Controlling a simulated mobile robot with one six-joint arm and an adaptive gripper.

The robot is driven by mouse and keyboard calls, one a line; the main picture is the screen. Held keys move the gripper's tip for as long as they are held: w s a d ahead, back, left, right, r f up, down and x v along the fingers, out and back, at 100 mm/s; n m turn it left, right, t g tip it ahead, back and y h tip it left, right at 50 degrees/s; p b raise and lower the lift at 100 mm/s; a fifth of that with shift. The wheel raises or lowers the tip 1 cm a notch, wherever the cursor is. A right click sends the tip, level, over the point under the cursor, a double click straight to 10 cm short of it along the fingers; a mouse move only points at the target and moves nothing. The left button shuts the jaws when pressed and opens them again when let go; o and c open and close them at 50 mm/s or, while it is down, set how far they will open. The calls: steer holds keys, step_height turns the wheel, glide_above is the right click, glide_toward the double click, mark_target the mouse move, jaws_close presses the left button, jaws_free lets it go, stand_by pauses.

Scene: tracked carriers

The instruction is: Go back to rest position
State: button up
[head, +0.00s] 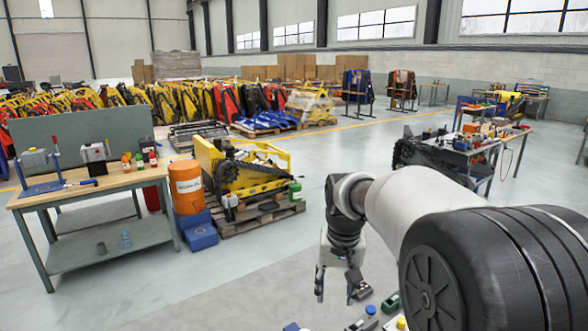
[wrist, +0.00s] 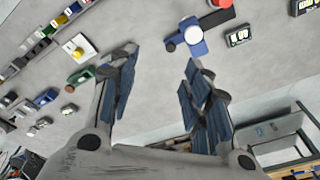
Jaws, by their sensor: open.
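My gripper (head: 338,287) hangs at the end of my arm, right of centre in the head view, with its fingers pointing down. In the wrist view my gripper (wrist: 161,60) has its two blue-padded fingers spread apart, with only bare grey surface between them. It is open and holds nothing. Small parts lie beneath and beyond it: a green part (head: 390,302) and a blue-capped part (head: 370,311) show in the head view. My arm hides part of this area.
The wrist view shows a blue-and-white part (wrist: 186,36), a display device (wrist: 238,37) and a yellow-button box (wrist: 77,47). A workbench (head: 100,184) stands left. Open floor lies mid-left.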

steer(key=s+d+r, duration=0.2)
steer(key=s+r, duration=0.3)
steer(key=s, duration=0.2)
steer(key=s+d+f+t, duration=0.1)
steer(key=s, duration=1)
steer(key=s+d+f+n+t+b, duration=0.1)
steer(key=s+t, duration=0.1)
steer(key=s, duration=0.9)
steer(key=shift+s+d+f+n, duration=0.25)
steer(key=shift+s+d+n, duration=0.05)
steer(key=shift+s+d, duration=0.05)
